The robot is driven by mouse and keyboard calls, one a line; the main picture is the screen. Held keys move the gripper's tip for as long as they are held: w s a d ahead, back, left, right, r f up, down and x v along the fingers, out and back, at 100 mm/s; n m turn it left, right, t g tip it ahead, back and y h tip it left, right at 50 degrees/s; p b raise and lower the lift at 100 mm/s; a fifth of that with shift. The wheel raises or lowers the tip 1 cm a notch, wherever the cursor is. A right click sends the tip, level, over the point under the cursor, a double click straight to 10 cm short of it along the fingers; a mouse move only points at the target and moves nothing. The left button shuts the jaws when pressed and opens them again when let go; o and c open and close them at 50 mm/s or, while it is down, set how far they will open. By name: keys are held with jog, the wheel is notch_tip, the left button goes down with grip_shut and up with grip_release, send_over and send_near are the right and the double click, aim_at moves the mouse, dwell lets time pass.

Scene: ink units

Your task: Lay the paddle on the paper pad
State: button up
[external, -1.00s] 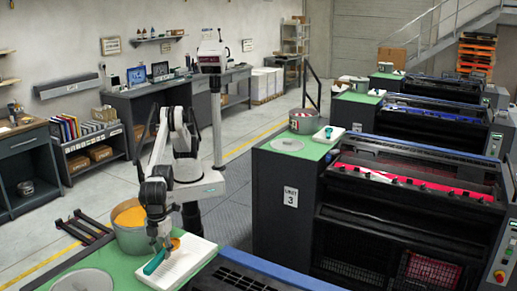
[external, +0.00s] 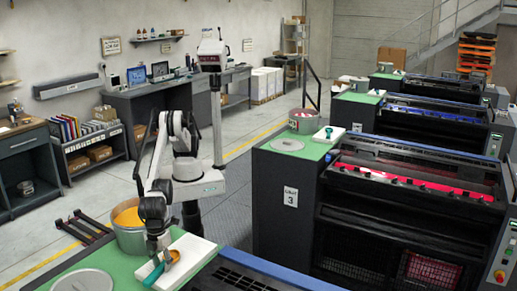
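The paddle has a teal handle (external: 153,276) and an orange, ink-covered head (external: 173,258). My gripper (external: 157,262) points down and looks shut on the paddle near the top of its handle; the fingertips are small and partly hidden. The white paper pad (external: 196,256) lies on the green top of the nearest unit. The paddle's head shows over the pad's left part, and the handle reaches out past its front left edge. I cannot tell whether the paddle touches the pad.
A grey pot of orange ink (external: 129,222) stands just behind and left of my gripper. A round grey lid (external: 82,281) lies on the green top (external: 60,265) at front left. The dark press and its blue rail (external: 262,270) are to the right.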

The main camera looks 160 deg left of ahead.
aim_at(162, 264)
jog(key=o, duration=0.3)
jog(key=shift+r, duration=0.15)
notch_tip(162, 264, up, 12)
jog(key=s+a+r+n+t, duration=0.2)
jog(key=s+a+r, duration=0.7)
jog(key=r, duration=0.1)
jog(key=s+a+r+n+t, duration=0.1)
jog(key=s+a, duration=0.3)
jog(key=s, duration=0.3)
jog(key=s+a+r+n+t, duration=0.1)
jog(key=s+a+r, duration=0.1)
jog(key=s+a, duration=0.35)
jog(key=s+a+f+n+t, duration=0.1)
jog(key=s+f, duration=0.3)
jog(key=s, duration=0.5)
jog(key=s+a+f+n+t, duration=0.1)
jog(key=s+a+f+n, duration=0.1)
jog(key=s, duration=0.7)
jog(key=s+a+f+n+t+b, duration=0.1)
jog(key=s+a+f, duration=0.2)
jog(key=s+f, duration=0.4)
jog(key=shift+s+a, duration=0.25)
jog(key=shift+s, duration=0.75)
